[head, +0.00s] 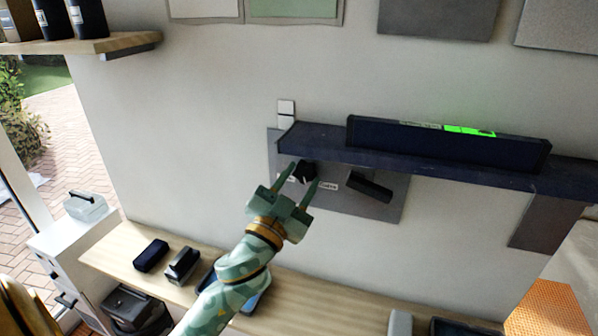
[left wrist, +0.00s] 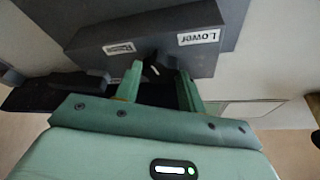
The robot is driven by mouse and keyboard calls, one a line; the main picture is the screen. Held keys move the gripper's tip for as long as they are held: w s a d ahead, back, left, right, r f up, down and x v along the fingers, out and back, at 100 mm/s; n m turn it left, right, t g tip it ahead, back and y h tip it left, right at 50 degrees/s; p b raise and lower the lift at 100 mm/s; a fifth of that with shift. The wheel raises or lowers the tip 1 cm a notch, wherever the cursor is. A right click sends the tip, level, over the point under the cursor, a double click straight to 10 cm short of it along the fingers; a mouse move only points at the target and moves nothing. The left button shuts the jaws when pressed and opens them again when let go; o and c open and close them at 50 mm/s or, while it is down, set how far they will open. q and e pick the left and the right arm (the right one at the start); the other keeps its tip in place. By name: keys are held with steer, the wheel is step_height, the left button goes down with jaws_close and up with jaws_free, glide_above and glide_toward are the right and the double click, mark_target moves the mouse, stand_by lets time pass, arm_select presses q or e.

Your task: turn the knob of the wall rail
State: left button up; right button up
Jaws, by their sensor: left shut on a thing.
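The wall rail (head: 320,141) is a long dark blue bar across the wall, sloping down to the right in the head view. A dark knob (head: 305,172) is on the grey plate (head: 378,208) below its left part. My left gripper (head: 298,172) is at the knob, one finger on each side, shut on it. In the left wrist view the dark knob (left wrist: 155,71) with a light mark shows between the green fingers, partly hidden. My right gripper is not in view.
A long dark level-like bar (head: 440,146) with a lit green strip (head: 469,131) lies on the rail. A black handle-like block (head: 369,187) is right of the knob. A wooden bench (head: 330,295) below holds several dark tools. Bare wall lies left of the rail.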

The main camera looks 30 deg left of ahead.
arm_select(q)
steer(key=m+p, duration=0.1)
steer(key=m+h+p, duration=0.1)
steer(key=m, duration=0.1)
steer(key=m+h+p, duration=0.1)
steer(key=shift+a+r+m+g, duration=0.1)
steer(key=shift+r+m+g, duration=0.2)
steer(key=shift+g, duration=0.1)
steer(key=shift+f+m+p, duration=0.15)
steer(key=shift+m+p, duration=0.45)
steer(key=shift+p, duration=0.1)
steer(key=o, duration=1)
steer(key=shift+f+h, duration=0.1)
steer(key=shift+h, duration=0.2)
steer(key=shift+c, duration=0.2)
steer(key=b+v, duration=0.5)
steer(key=v, duration=1.1)
steer(key=shift+s, duration=0.25)
